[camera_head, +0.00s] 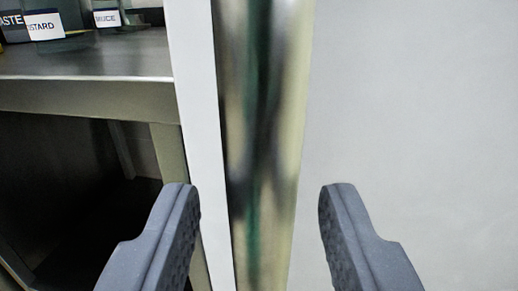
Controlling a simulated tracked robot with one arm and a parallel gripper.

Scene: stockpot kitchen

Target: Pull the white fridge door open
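The white fridge door (420,120) fills the right half of the view, very close. A shiny vertical metal handle (265,110) runs from top to bottom near its left side. A narrow white strip (196,110) shows left of the handle. My gripper (260,188) is open, its two grey fingers apart. In the picture one finger is left of the handle and the other is right of it. The handle shows between the fingertips, and I see no finger touching it. The exact depth between the fingertips and the handle cannot be told.
A metal counter (95,62) stands to the left, with a dark open space beneath it. Labelled jars stand on it at the top left, including a mustard jar (45,25) and a sauce jar (107,17).

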